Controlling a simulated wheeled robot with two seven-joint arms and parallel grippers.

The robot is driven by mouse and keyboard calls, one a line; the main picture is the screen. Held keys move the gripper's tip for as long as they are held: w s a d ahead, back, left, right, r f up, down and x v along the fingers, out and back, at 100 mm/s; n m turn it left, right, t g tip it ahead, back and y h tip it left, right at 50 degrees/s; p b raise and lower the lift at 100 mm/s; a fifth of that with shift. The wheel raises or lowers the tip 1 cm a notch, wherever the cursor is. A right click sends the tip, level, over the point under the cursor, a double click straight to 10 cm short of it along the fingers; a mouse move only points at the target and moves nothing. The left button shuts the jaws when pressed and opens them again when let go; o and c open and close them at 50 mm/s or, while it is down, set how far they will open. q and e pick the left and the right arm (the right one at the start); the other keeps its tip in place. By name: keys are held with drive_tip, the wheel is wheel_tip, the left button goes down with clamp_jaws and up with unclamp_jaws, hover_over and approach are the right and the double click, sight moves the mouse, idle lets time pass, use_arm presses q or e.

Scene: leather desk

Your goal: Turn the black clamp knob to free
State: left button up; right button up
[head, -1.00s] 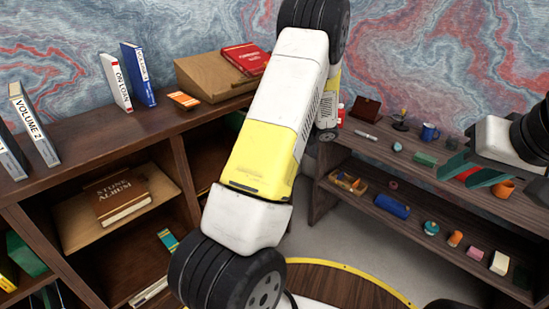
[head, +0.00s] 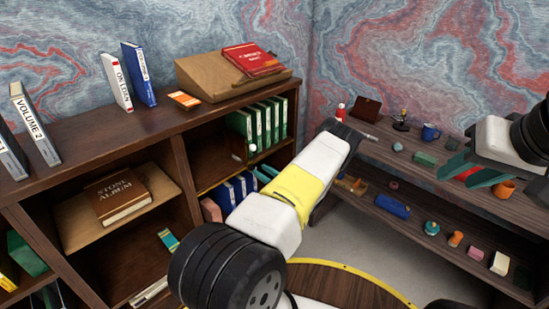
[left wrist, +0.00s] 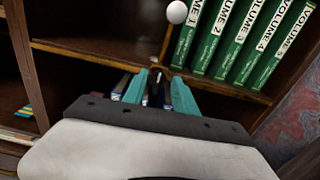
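A small black part (left wrist: 156,86), possibly the clamp knob, shows between the teal fingers of my left gripper (left wrist: 157,80) in the left wrist view. It is small and dark, and I cannot tell whether the fingers touch it. The fingers stand apart, in front of the lower shelf opening below the green volumes. In the head view my left gripper (head: 265,173) is at the right-hand bookcase bay, partly hidden by my arm. My right gripper (head: 455,182) is open and empty in front of the side bench. The knob is not clearly visible in the head view.
Green volumes (head: 267,123) stand above blue books (head: 236,190) in the bay. A white ball (left wrist: 177,12) is beside the green volumes. A wooden slope with a red book (head: 253,58) stands on the bookcase top. The side bench (head: 385,150) holds several small objects.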

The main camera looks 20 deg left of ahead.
sight(256, 167)
use_arm(q)
drive_tip(key=shift+x, duration=1.7)
drive_tip(key=shift+c, duration=0.4)
clamp_jaws()
